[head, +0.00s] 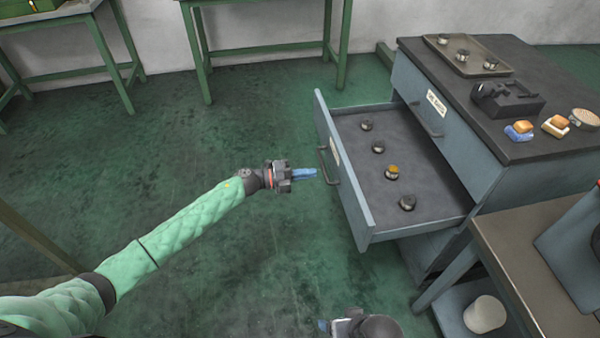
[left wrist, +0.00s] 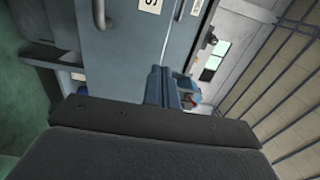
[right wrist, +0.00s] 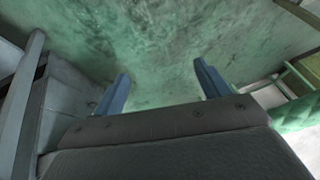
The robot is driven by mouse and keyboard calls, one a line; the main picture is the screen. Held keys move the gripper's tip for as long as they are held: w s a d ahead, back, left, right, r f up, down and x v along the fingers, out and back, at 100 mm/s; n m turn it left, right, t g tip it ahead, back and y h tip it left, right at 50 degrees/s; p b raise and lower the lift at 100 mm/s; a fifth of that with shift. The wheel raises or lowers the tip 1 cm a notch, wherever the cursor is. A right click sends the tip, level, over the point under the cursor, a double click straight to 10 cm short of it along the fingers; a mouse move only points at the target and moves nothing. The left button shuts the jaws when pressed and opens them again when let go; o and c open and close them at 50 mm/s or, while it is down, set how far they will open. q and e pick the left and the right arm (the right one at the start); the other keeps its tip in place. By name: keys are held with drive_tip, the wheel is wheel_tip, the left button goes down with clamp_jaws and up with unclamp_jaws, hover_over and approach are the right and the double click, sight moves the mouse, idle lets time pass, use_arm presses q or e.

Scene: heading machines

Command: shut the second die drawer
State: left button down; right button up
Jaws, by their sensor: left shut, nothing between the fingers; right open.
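The second die drawer (head: 345,175) of the grey-blue cabinet is pulled well out, below another drawer front (head: 428,105) that is closed. Several round metal dies lie in it, one with a yellow-orange top (head: 392,172). Its bar handle (head: 327,166) is on the front face. My left gripper (head: 312,173) is shut and empty, its blue fingertips just short of the drawer front near the handle. The left wrist view shows these fingers (left wrist: 166,88) before a grey panel with a handle and label. My right gripper (right wrist: 160,85) is open and empty over green floor; little of it shows in the head view.
The cabinet top (head: 520,75) holds a tray (head: 468,55) of dies, a dark block (head: 507,99) and small items. A bench (head: 510,235) stands at right with a pale cylinder (head: 485,314) below. Green tables stand behind. Floor left of the drawer is clear.

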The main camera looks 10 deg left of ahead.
sight(344, 168)
use_arm(q)
drive_tip(key=p+x, duration=0.1)
drive_tip(key=x, duration=0.8)
drive_tip(key=shift+p, duration=0.4)
use_arm(e)
drive_tip(key=shift+g+h, duration=0.3)
drive_tip(key=d+r, duration=0.1)
drive_tip(key=s+d+r, duration=0.1)
drive_tip(key=r, duration=0.1)
drive_tip(key=shift+d+r, duration=0.15)
drive_tip(key=shift+d, duration=0.2)
use_arm(q)
drive_tip(key=shift+d, duration=0.15)
